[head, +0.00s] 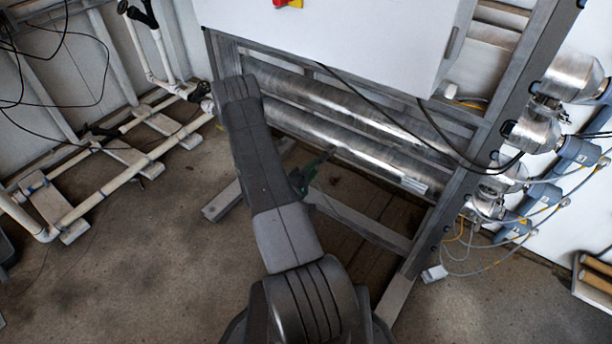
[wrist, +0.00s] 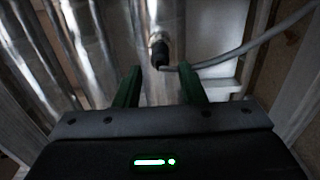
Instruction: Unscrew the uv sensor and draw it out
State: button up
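The uv sensor (wrist: 160,54) is a small black plug with a pale metal collar on the shiny reactor tube (wrist: 142,20) in the wrist view. A grey cable runs from it to the upper right. My gripper (wrist: 159,72) has two green fingers spread apart, one to each side of the sensor's lower end in the picture. The fingers look apart from the sensor, with nothing held between them. In the head view my gripper (head: 307,176) is partly hidden by my arm, close to the lower metal tube (head: 340,140). The sensor cannot be made out there.
A grey metal frame (head: 435,225) surrounds the tubes. A white cabinet (head: 340,45) hangs above, and a black cable (head: 425,115) crosses in front. Metal valves (head: 535,130) stand at right, white pipes (head: 105,180) at left.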

aim_at(321, 160)
jog(key=shift+b+x, duration=0.9)
jog(key=shift+x, duration=1.9)
grip_shut()
jog(key=n, duration=0.5)
jog(key=shift+n, duration=0.3)
jog(key=n, duration=0.4)
jog(key=shift+n+p, duration=0.3)
jog(key=shift+n, duration=0.1)
jog(key=shift+o, duration=1.1)
grip_release()
